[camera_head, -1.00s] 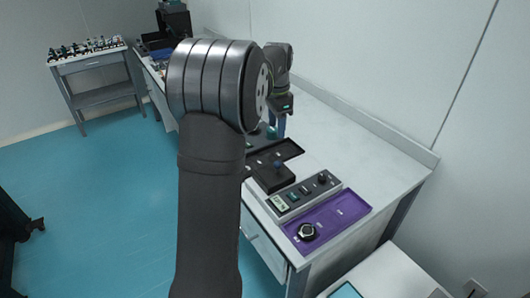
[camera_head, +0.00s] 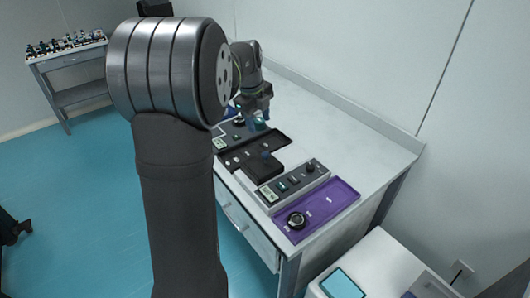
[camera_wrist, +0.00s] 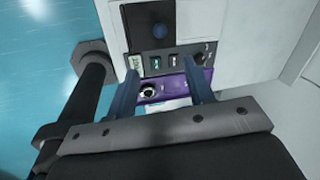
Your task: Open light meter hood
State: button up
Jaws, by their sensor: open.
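The light meter (camera_head: 293,186) is a grey box with a small lit display, buttons and a dark knob, on the bench. My gripper (camera_head: 256,118) is open and empty, beyond the hood and above the bench. Its fingers also show in the wrist view (camera_wrist: 161,68); they are apart from the knob.
A purple tray (camera_head: 325,207) with a round dark dial (camera_head: 297,220) lies at the bench's near end. The right side of the bench (camera_head: 345,145) is clear. A side table with bottles (camera_head: 65,45) stands far left.

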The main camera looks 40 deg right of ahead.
aim_at(265, 153)
jog(key=d+f, duration=0.1)
jog(key=f, duration=0.4)
jog(key=d+f, duration=0.1)
jog(key=f, duration=0.4)
jog(key=d+f, duration=0.1)
jog(key=f, duration=0.4)
jog(key=shift+w, duration=0.25)
jog(key=shift+c, duration=0.2)
